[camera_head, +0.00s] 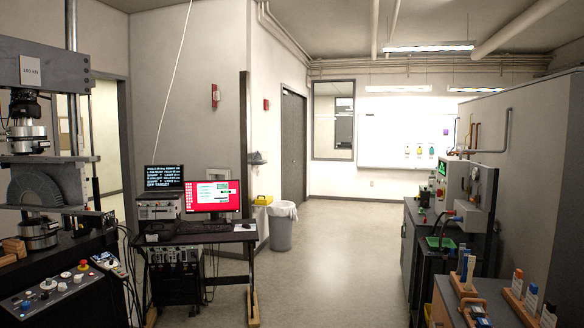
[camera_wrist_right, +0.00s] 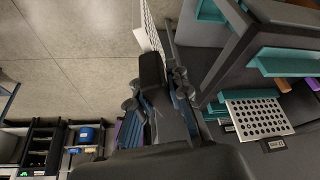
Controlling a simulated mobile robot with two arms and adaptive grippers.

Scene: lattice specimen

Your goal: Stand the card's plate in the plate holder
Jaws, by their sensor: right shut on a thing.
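My right gripper (camera_wrist_right: 157,72) is in the right wrist view, shut on a thin white plate with dark holes (camera_wrist_right: 149,30). The plate sticks out beyond the fingertips and is seen nearly edge-on, with its top cut off by the frame. A second pale plate with rows of round dark holes (camera_wrist_right: 259,116) lies at the right, beside a small dark label (camera_wrist_right: 273,145) that is too small to read. I cannot make out the card or the plate holder for certain. My left gripper is in neither view.
A dark rack with teal shelves (camera_wrist_right: 285,62) stands close to the right of the gripper. Dark open bins (camera_wrist_right: 84,138) are at the lower left. In the head view, a computer desk (camera_head: 205,237) and a grey waste bin (camera_head: 281,232) border clear floor (camera_head: 335,245).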

